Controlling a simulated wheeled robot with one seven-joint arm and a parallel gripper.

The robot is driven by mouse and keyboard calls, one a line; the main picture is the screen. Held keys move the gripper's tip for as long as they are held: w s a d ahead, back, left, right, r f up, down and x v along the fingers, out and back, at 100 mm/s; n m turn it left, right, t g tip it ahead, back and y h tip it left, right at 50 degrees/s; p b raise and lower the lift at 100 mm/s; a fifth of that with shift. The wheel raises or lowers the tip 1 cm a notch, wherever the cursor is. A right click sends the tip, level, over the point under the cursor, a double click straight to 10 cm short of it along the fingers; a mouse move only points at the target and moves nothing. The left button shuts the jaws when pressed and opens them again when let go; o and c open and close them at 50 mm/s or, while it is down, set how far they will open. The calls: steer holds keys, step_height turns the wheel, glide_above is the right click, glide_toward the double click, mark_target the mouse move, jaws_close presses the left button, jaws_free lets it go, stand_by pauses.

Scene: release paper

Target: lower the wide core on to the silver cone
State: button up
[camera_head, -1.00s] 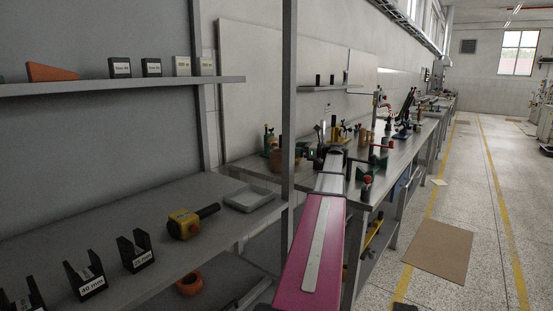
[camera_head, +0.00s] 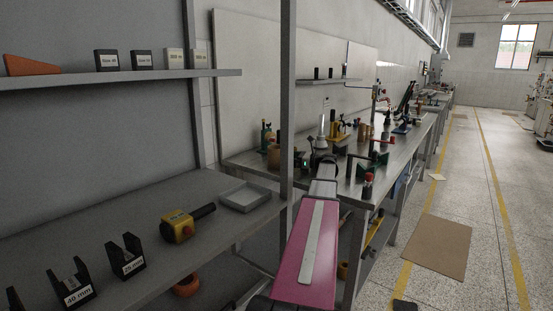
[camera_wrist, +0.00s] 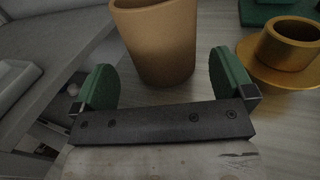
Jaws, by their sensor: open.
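A wide brown core (camera_wrist: 160,45), a hollow tube, stands upright in the wrist view just ahead of my gripper (camera_wrist: 165,82). My gripper is open, its green pads apart, one toward each side of the core; I cannot tell whether either touches it. In the head view a brown core (camera_head: 273,157) stands at the near left end of the bench, and my gripper (camera_head: 306,167) is just right of it, partly hidden by my arm. A pale tapered piece, seemingly the silver cone (camera_head: 323,127), stands farther back; its base is hidden.
A brass ring on a round flange (camera_wrist: 290,45) is close on the right in the wrist view. The bench (camera_head: 235,162) holds several fixtures, including a red-topped post (camera_head: 367,185). A grey shelf post (camera_head: 287,100) stands at the left, beside a shelf with a tray (camera_head: 246,197).

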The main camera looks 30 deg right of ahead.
mark_target(277, 157)
steer(key=x, duration=0.6)
steer(key=shift+w+a, duration=0.1)
steer(key=c, duration=0.7)
